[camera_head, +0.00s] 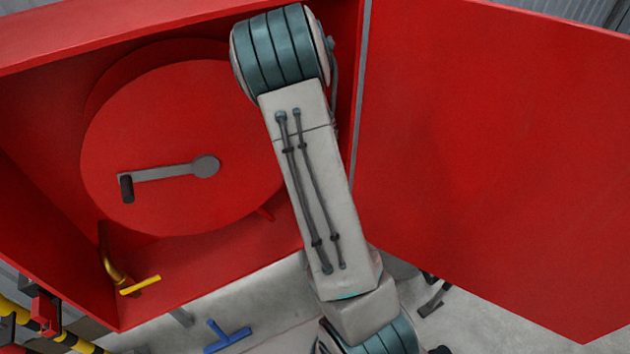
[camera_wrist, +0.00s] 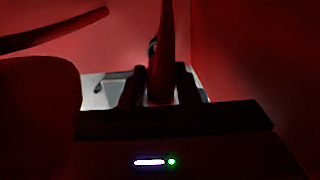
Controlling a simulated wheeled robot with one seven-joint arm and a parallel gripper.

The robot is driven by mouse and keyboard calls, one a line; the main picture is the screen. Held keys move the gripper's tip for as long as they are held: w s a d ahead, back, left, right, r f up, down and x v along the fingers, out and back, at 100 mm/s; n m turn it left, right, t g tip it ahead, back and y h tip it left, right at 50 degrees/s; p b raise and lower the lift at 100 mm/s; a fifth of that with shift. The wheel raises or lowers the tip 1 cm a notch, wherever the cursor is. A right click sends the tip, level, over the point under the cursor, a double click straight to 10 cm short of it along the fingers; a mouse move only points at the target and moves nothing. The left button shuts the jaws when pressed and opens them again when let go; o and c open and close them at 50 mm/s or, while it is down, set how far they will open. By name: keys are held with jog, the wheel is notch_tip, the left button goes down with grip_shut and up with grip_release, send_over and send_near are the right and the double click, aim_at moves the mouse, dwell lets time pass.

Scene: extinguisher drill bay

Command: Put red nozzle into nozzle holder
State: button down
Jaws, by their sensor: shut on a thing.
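In the wrist view, my gripper (camera_wrist: 160,72) has its two dark fingers on either side of a slim red upright piece, which looks like the red nozzle (camera_wrist: 167,45). It is shut on this piece; the lighting is very dark and the lower end is hard to make out. In the head view my arm crosses the middle of the picture, and the gripper and nozzle cannot be made out there. I cannot pick out the nozzle holder in either view.
A red cabinet holds a red reel (camera_head: 240,120) with a grey crank (camera_head: 165,172) and a brass valve with a yellow handle (camera_head: 140,285). Its red door (camera_head: 490,150) stands open at right. A blue T-shaped piece (camera_head: 227,338) shows below. Red surfaces closely surround the gripper.

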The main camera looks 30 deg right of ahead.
jog(key=shift+w+d+f, duration=0.1)
jog(key=shift+d+f, duration=0.1)
jog(key=shift+d, duration=0.15)
jog(key=shift+s+a+r, duration=0.45)
jog(key=shift+s+a, duration=0.1)
jog(key=shift+a, duration=0.2)
jog(key=shift+w+d+f+p, duration=0.25)
jog(key=shift+w+d+p, duration=0.1)
jog(key=shift+d, duration=0.1)
jog(key=shift+s+a+r, duration=0.15)
jog(key=shift+s+a, duration=0.05)
jog(key=shift+a, duration=0.1)
jog(key=shift+w+d, duration=0.1)
